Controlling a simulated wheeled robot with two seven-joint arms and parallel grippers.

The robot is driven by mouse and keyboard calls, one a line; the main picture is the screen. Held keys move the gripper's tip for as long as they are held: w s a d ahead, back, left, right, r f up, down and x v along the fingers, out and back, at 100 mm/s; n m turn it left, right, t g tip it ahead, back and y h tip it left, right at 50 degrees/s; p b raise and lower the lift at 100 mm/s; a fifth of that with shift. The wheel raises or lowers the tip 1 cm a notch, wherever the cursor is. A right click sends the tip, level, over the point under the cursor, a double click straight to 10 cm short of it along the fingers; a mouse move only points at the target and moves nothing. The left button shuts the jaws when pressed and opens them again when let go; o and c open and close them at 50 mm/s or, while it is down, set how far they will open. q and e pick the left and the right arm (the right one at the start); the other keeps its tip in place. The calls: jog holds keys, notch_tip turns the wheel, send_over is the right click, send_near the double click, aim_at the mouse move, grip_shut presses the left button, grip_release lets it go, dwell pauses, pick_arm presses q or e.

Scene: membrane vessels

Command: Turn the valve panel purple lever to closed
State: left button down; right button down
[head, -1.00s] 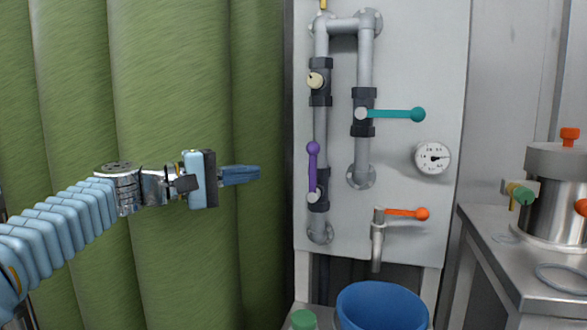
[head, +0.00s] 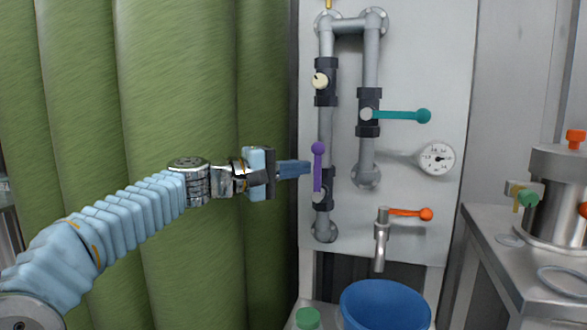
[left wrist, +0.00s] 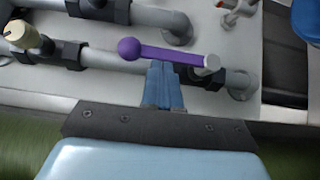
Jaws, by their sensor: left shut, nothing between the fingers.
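The purple lever (head: 318,166) is on the left pipe of the valve panel (head: 440,60). It points up along the pipe, with its round knob at the top and its pivot on the dark valve body at the bottom. My left gripper (head: 308,168) is shut and empty, its blue fingertips just left of the lever's arm. In the left wrist view the lever (left wrist: 165,53) lies across the picture just beyond the closed fingertips (left wrist: 163,68). I cannot tell whether they touch it. My right gripper is not in view.
A cream knob (head: 320,81) sits above on the same pipe. A teal lever (head: 402,115), a gauge (head: 437,158) and an orange-handled tap (head: 382,240) are to the right. A blue bucket (head: 385,305) stands below. A green curtain (head: 170,80) hangs at left.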

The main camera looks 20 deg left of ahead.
aim_at(320, 163)
pick_arm(q)
jog(key=shift+r, duration=0.1)
jog(key=shift+d+r+m+p, duration=0.1)
jog(key=shift+d+m+p, duration=0.2)
jog(key=shift+p, duration=0.4)
jog(key=shift+y, duration=0.3)
jog(key=d+m+y+p, duration=0.1)
jog(key=p, duration=0.1)
jog(key=d+r+m+g+y+p, duration=0.1)
jog(key=p, duration=0.2)
jog(key=shift+s+d+r+g, duration=0.1)
jog(key=shift+g, duration=0.2)
jog(key=d+f+b, duration=0.3)
jog(key=d+f, duration=0.1)
jog(key=d, duration=0.3)
jog(key=shift+s+d+f, duration=0.1)
jog(key=shift+d+f, duration=0.05)
jog(key=shift+d, duration=0.05)
